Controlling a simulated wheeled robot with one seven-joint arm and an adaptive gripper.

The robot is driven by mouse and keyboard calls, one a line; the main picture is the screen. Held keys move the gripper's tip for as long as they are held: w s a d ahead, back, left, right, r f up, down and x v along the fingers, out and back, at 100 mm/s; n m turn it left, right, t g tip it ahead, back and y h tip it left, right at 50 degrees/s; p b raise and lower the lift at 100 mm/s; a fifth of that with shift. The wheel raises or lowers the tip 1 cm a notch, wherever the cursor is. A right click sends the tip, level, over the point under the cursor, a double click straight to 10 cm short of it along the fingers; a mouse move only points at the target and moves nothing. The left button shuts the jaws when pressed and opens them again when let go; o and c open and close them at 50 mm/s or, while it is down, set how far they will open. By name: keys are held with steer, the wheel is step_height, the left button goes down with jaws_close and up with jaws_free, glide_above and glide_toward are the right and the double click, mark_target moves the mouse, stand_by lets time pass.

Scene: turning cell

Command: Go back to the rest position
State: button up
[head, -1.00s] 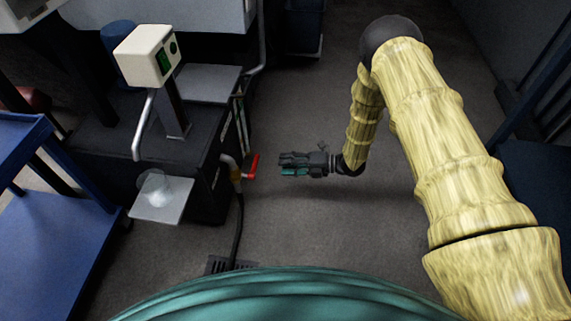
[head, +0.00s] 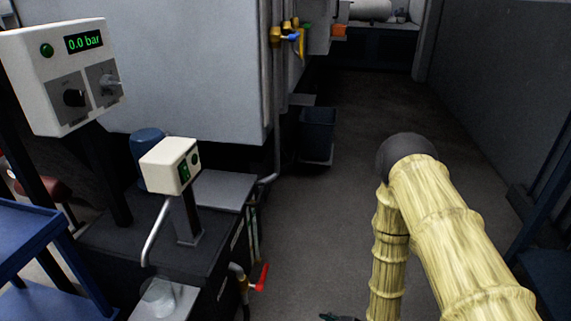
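My gripper (head: 338,317) barely shows at the bottom edge of the head view. Only a dark tip is in the picture, so its fingers and anything between them are hidden. My arm, in a yellowish ribbed sleeve, reaches in from the lower right, bends at a dark round elbow and hangs down towards the bottom edge. The gripper tip is to the right of the red valve handle (head: 262,277) and apart from it.
A cream box (head: 170,165) on a post stands on a dark cabinet at left, near a clear cup (head: 158,297) on a plate. A panel (head: 60,85) reads 0.0 bar. A blue frame (head: 35,232) is far left. A dark bin (head: 317,135) stands ahead.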

steer(key=s+d+r+m+g+h, duration=0.1)
steer(key=s+d+m+g+h, duration=0.35)
steer(key=s, duration=0.95)
steer(key=s+d+r+m+g+h, duration=0.15)
steer(key=s+d+m, duration=0.35)
steer(key=s+m, duration=0.7)
step_height(320, 180, up, 34)
steer(key=s+n+p, duration=0.1)
steer(key=s+p, duration=0.1)
steer(key=p, duration=3.2)
steer(key=shift+n+g+h, duration=0.3)
steer(key=shift+n, duration=0.05)
steer(key=shift+s+f, duration=0.1)
steer(key=shift+s, duration=0.05)
steer(key=shift+c, duration=0.3)
